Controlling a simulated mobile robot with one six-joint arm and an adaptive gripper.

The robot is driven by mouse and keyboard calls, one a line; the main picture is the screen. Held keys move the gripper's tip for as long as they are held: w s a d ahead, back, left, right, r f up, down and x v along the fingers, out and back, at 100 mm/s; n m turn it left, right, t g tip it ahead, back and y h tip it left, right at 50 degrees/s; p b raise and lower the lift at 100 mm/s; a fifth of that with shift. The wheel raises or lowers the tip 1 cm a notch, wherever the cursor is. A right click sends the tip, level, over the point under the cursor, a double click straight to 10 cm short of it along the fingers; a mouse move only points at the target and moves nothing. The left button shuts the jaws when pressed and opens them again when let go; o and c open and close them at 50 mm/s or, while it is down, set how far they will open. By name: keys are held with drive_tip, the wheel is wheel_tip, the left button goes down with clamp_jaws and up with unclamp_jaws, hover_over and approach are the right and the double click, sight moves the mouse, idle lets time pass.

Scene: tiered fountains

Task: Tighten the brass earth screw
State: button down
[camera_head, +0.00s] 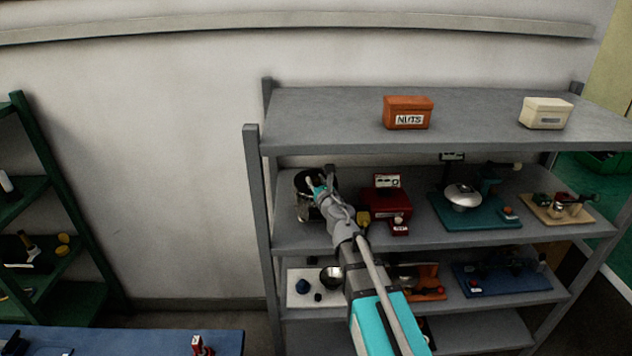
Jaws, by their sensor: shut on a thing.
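My gripper (318,189) reaches in from the front to the left end of the grey rack's middle shelf. It is at a dark-topped, shiny metal fountain (303,211), overlapping its upper right side. The fingers are shut on a small part there that is too small and covered to identify. I cannot make out the brass earth screw itself. My wrist and forearm hide the shelf just right of the fountain.
Right of my wrist stand a red unit (392,201), a teal-based fountain (472,214) and a tan board (556,209). A rack post (257,215) is close on the left. The shelf above carries an orange NUTS box (408,113) and a cream box (545,113).

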drive_tip(key=shift+w+m+h, duration=0.1)
drive_tip(key=shift+m+h, duration=1.15)
drive_tip(key=shift+h, duration=0.7)
drive_tip(key=shift+m+h, duration=1.25)
drive_tip(key=shift+h, duration=0.7)
drive_tip(key=shift+m+h, duration=0.3)
drive_tip(key=shift+h, duration=0.2)
drive_tip(key=shift+c, duration=2)
unclamp_jaws()
drive_tip(key=v, duration=1.2)
drive_tip(key=shift+f, duration=0.1)
